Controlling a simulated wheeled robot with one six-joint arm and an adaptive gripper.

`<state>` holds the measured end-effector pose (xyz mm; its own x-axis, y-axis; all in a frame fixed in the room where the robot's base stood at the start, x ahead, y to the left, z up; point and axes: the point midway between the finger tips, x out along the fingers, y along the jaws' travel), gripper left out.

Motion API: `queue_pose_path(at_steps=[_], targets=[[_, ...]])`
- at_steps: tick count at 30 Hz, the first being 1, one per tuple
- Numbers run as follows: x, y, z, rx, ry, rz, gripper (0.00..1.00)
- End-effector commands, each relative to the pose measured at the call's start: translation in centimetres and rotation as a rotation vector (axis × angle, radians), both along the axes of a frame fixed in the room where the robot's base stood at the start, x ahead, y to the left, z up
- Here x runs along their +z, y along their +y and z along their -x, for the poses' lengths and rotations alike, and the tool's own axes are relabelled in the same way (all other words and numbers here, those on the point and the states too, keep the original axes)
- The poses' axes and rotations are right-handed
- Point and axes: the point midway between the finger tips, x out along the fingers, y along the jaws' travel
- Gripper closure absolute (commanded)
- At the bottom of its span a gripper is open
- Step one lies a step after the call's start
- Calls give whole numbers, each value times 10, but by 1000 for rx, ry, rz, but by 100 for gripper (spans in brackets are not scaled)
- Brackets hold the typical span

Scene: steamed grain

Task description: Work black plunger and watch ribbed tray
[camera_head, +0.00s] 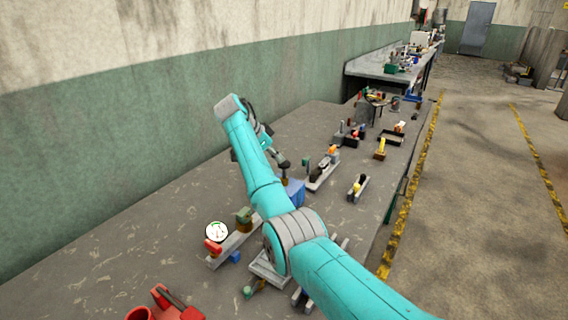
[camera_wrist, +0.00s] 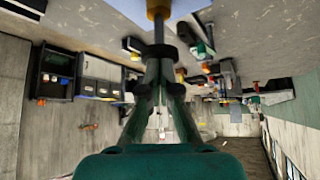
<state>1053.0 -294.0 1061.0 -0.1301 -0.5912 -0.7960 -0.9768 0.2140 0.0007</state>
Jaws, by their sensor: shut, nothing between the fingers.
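My gripper (camera_head: 282,161) is shut and empty, pointing down over the grey bench. Its dark fingertips also show in the wrist view (camera_wrist: 163,53). A dark upright plunger (camera_head: 285,173) stands directly below the fingertips, beside a blue block (camera_head: 295,192). In the wrist view, a dark rod with a gold collar (camera_wrist: 158,10) lines up with the fingertips; I cannot tell whether they touch. A shallow black tray (camera_head: 391,138) lies farther along the bench; I cannot make out ribs on it. My arm hides part of the bench.
A round white gauge (camera_head: 216,231) on a grey bar stands left of my arm. Red parts (camera_head: 165,304) lie at the near edge. Several small fixtures, one with a yellow part (camera_head: 380,147), stand to the right. The bench's left stretch is clear beside the wall.

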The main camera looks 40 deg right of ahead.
Motion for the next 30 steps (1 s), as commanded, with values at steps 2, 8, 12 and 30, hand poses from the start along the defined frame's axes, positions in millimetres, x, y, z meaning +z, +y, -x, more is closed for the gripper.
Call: queue_pose_path(at_steps=[2,8,12,30], targets=[[-2,-1,0,1,-1,0,100],[-2,-2,0,0,0,0,100],[-3,-2,1,-1,1,0,100],[-37,-2,1,-1,2,0,100]])
